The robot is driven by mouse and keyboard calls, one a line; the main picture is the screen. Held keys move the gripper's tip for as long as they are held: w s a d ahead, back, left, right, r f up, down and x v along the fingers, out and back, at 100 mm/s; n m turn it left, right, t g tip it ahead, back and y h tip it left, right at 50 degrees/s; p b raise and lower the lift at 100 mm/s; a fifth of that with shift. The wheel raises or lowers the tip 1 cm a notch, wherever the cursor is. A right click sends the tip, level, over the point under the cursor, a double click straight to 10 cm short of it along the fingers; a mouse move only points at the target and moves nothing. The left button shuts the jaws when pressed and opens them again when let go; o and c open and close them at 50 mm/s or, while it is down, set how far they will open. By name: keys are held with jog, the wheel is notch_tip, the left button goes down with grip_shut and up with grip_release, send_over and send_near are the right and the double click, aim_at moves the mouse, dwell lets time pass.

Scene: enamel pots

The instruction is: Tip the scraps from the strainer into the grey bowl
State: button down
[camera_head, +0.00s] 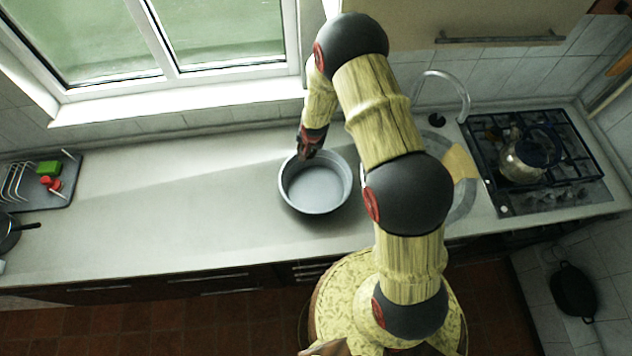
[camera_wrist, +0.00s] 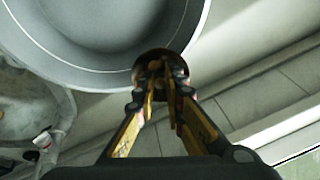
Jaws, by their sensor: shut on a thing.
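The grey bowl (camera_head: 312,190) stands upright on the counter, left of my arm. Its inside looks empty in the head view. In the wrist view the bowl (camera_wrist: 95,55) fills the upper left. My gripper (camera_head: 308,150) is at the bowl's back rim. In the wrist view my gripper (camera_wrist: 167,72) is shut on a small, dark reddish-brown round thing, which looks like the strainer (camera_wrist: 141,66). It overlaps the bowl's rim in that view. Small brownish lumps show in it between the fingers, perhaps scraps. Its tilt and whether it touches the bowl cannot be told.
A sink with a tap (camera_head: 466,100) and a yellowish board (camera_head: 459,160) lies right of the bowl, partly behind my arm. A kettle (camera_head: 522,160) stands on the hob (camera_head: 560,195). A dish rack (camera_head: 45,185) is at far left. The counter between rack and bowl is clear.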

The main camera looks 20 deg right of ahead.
jog(key=shift+s+f+b, duration=0.15)
jog(key=shift+s+b, duration=0.15)
jog(key=shift+b, duration=0.75)
jog(key=shift+f+b, duration=0.1)
jog(key=shift+b, duration=1.05)
jog(key=shift+t+b, duration=0.3)
jog(key=shift+b, duration=0.15)
jog(key=shift+s+b, duration=0.4)
jog(key=shift+b, duration=0.8)
jog(key=shift+t+b, duration=0.3)
jog(key=shift+b, duration=0.5)
jog(key=shift+s+r+b, duration=0.1)
jog(key=shift+r+b, duration=0.1)
jog(key=shift+b, duration=0.25)
jog(key=shift+s+b, duration=0.25)
jog(key=shift+b, duration=1.15)
jog(key=shift+s+t+b, duration=0.1)
jog(key=shift+t+b, duration=0.2)
jog(key=shift+b, duration=0.1)
